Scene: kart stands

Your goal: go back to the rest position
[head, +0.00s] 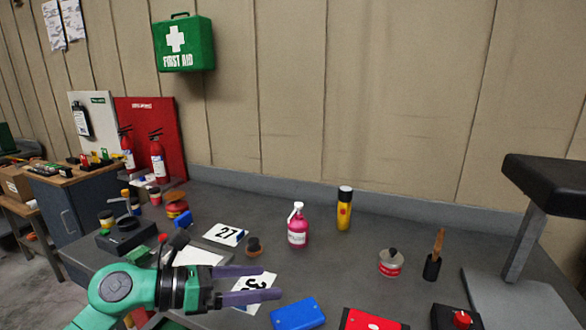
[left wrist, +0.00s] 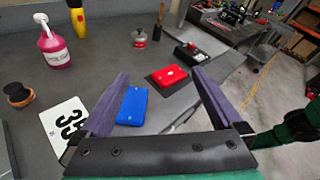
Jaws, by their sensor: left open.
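My left gripper (head: 262,284) reaches in from the left in the head view, low over the front of the grey bench (head: 355,268). Its two purple fingers are apart and nothing is between them in the head view. In the left wrist view the open fingers (left wrist: 160,100) frame a blue box (left wrist: 132,106) and a red box (left wrist: 169,76) lying on the bench beyond. My right gripper does not show in the head view; a green arm part shows at the right of the left wrist view.
A pink spray bottle (head: 297,228), a yellow canister (head: 344,210), a tin (head: 391,263) and a brush in a black holder (head: 433,262) stand on the bench. A black-topped stand (head: 548,180) rises at right. Card 27 (head: 226,234) lies at left-centre. Bare bench lies between the bottle and tin.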

